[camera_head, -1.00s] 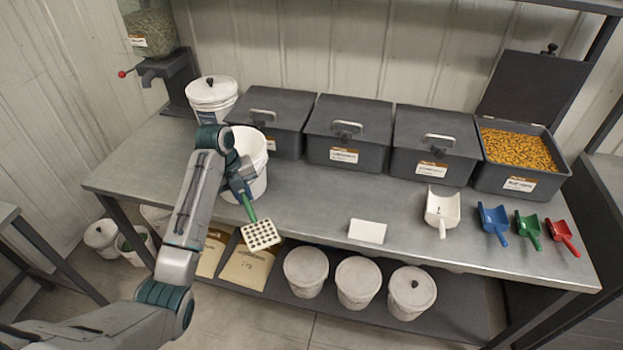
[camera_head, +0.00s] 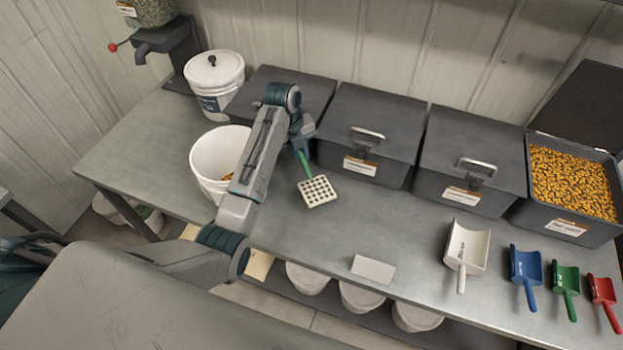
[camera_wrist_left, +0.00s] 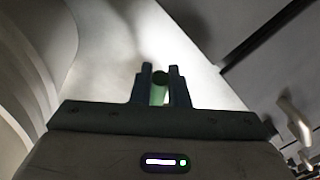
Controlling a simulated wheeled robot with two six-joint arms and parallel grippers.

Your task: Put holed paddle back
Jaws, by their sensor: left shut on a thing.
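The holed paddle (camera_head: 318,192) has a white square head with a grid of holes and a green handle. My left gripper (camera_head: 299,146) is shut on the green handle and holds the paddle over the table, to the right of the open bucket. In the left wrist view the green handle (camera_wrist_left: 160,80) shows end-on between the two fingers (camera_wrist_left: 160,88); the holed head is hidden there. Whether the head touches the table I cannot tell. My right gripper is not in view.
The open white bucket (camera_head: 213,165) holds some orange grain. Lidded grey bins (camera_head: 375,130) line the back, with an open grain bin (camera_head: 570,185) at right. A white block (camera_head: 373,269), a white scoop (camera_head: 467,248) and blue (camera_head: 525,270), green (camera_head: 565,283) and red (camera_head: 602,293) scoops lie near the front.

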